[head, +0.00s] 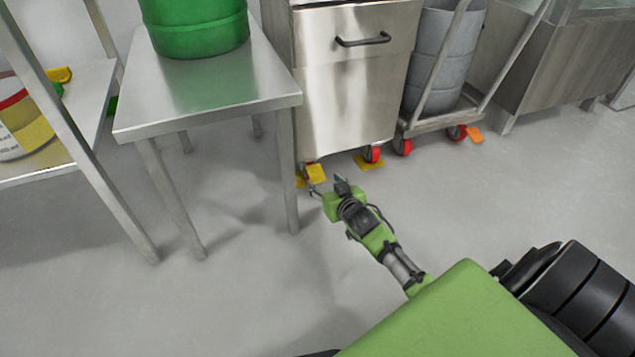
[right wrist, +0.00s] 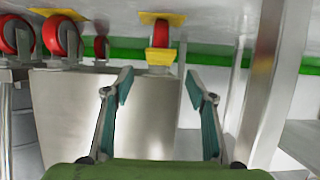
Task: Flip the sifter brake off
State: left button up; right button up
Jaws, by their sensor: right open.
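A stainless steel cabinet (head: 352,90) with a drawer and dark handle stands on red casters; I cannot tell for sure that it is the sifter. A yellow brake pedal (head: 316,173) shows low at its front left corner, and another yellow pedal (head: 368,163) at its front right. My right gripper (head: 326,184) is open and low, close to the left pedal. In the right wrist view the picture looks upside down, and the yellow pedal (right wrist: 160,57) on a red caster (right wrist: 161,32) lies beyond and between the open fingers (right wrist: 158,88). My left gripper is out of view.
A steel table (head: 200,95) with a green drum (head: 195,25) stands left of the cabinet, its leg (head: 288,170) close beside my right gripper. A cart (head: 435,121) with a grey drum (head: 440,55) stands to the right. The floor in front is clear.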

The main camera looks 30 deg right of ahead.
aim_at(316, 173)
jog(key=b+x, duration=0.3)
jog(key=x, duration=0.2)
jog(key=shift+w+d+f+b, duration=0.1)
jog(key=shift+w+f+b, duration=0.05)
jog(key=shift+f+b, duration=0.2)
jog(key=shift+b+x, duration=0.6)
jog(key=shift+x, duration=0.25)
jog(key=shift+w+r, duration=0.1)
jog(key=shift+r, duration=0.1)
jog(key=c, duration=1.1)
